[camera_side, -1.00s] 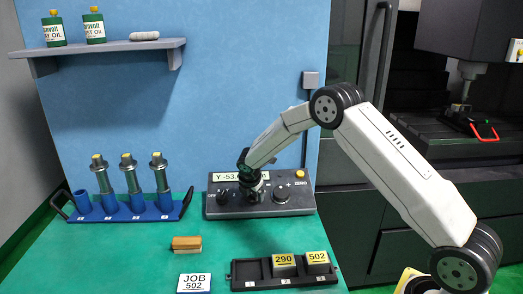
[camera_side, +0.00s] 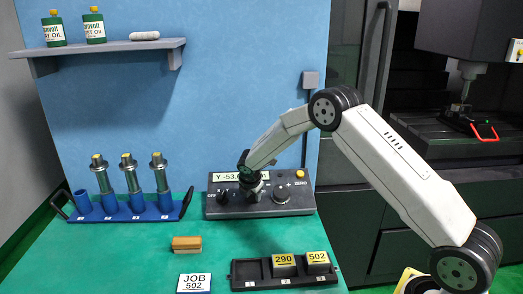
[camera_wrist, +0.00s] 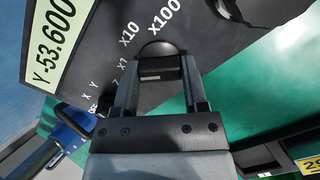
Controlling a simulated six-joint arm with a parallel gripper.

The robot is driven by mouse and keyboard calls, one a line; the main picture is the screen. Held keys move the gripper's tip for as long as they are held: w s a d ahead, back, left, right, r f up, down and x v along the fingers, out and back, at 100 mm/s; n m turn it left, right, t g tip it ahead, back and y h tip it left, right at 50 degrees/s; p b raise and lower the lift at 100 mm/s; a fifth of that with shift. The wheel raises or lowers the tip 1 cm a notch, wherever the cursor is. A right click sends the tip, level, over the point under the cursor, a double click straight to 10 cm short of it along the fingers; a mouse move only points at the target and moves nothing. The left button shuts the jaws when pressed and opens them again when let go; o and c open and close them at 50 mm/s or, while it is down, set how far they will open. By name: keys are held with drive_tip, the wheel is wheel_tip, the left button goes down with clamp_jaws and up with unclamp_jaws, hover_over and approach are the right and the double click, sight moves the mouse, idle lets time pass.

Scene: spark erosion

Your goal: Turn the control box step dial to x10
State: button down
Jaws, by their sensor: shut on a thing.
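The grey control box (camera_side: 230,210) stands at the back of the green table, with a display reading Y -53.6 and further digits. My gripper (camera_side: 253,190) is lowered onto the middle of its face. In the wrist view, my gripper (camera_wrist: 160,68) has a finger on each side of the black step dial (camera_wrist: 158,50) and is shut on it. The labels x1, x10 and x100 are printed around the dial's far left edge. I cannot tell which label the dial points to. In the side view the gripper largely hides the dial.
A large round knob (camera_side: 281,194) and a yellow button (camera_side: 300,173) are right of my gripper on the box. A blue rack (camera_side: 130,212) with electrodes stands left. A black tray (camera_side: 255,281) with blocks, a brush (camera_side: 186,243) and a JOB 502 card (camera_side: 194,283) lie in front.

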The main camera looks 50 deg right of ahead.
drive_tip(key=shift+m, duration=0.3)
drive_tip(key=m, duration=0.4)
drive_tip(key=shift+m+g, duration=0.4)
drive_tip(key=shift+m, duration=2.3)
drive_tip(key=shift+c, duration=0.6)
unclamp_jaws()
drive_tip(key=v, duration=0.7)
drive_tip(key=shift+r, duration=0.4)
